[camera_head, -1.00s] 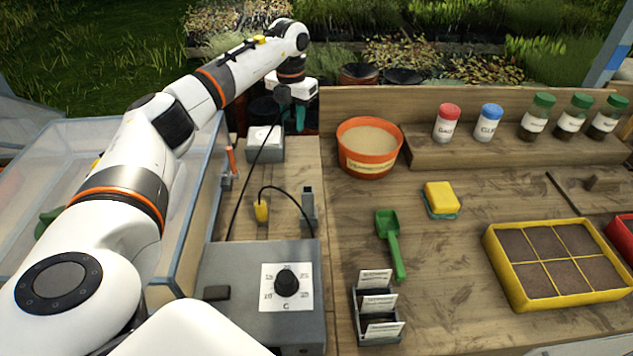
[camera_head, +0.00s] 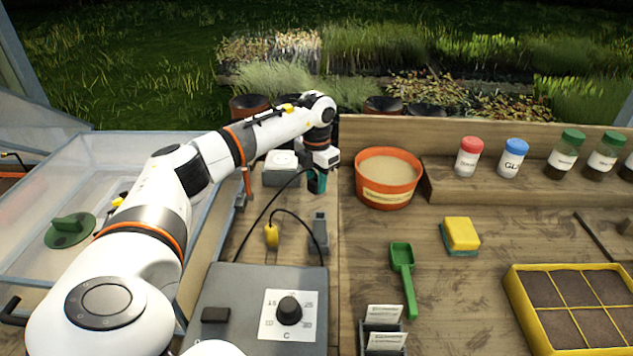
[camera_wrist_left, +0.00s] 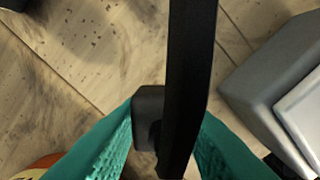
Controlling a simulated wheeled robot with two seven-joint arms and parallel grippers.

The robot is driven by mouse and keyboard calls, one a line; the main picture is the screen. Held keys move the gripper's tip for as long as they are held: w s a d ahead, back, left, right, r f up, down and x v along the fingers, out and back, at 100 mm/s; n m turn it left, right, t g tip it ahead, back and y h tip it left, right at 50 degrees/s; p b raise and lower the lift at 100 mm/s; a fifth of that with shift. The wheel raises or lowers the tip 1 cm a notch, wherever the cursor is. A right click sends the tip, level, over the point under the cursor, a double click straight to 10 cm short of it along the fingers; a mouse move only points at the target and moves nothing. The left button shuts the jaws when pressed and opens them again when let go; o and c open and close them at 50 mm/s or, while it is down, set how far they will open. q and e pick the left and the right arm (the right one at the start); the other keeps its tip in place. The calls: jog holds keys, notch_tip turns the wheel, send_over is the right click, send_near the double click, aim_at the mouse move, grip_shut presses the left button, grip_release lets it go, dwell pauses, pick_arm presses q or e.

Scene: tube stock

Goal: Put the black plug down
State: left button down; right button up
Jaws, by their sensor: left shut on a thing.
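My left gripper (camera_head: 318,183) has teal fingers and points down just right of the socket box (camera_head: 281,168), near the back of the bench. It is shut on the black plug (camera_wrist_left: 149,106), which shows between the teal fingers in the left wrist view. A thick black cable (camera_wrist_left: 190,60) crosses in front of the plug there. In the head view the plug itself is mostly hidden by the gripper, and the black cable (camera_head: 263,214) runs down from it towards the grey control box. The grey socket box also shows at the right of the wrist view (camera_wrist_left: 245,90), apart from the fingers.
An orange tub (camera_head: 387,178) stands close right of the gripper. The grey control box (camera_head: 239,297) with a dial is in front, and a yellow plug (camera_head: 271,235) stands behind it. A clear bin (camera_head: 107,160) is at left. Bare wood lies beneath the gripper.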

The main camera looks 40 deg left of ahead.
pick_arm(q)
jog(key=shift+f, duration=0.4)
pick_arm(e)
jog(key=shift+d, duration=0.25)
pick_arm(q)
jog(key=shift+f, duration=0.6)
jog(key=c, duration=1.1)
grip_release()
jog(key=shift+o, duration=0.2)
pick_arm(e)
jog(key=shift+w+d+f, duration=0.1)
jog(key=shift+f, duration=0.05)
pick_arm(q)
jog(key=shift+r, duration=0.1)
jog(key=shift+r, duration=0.35)
notch_tip(320, 180, up, 12)
jog(key=shift+r+b, duration=0.2)
jog(key=shift+b, duration=0.2)
pick_arm(e)
jog(key=shift+f, duration=0.15)
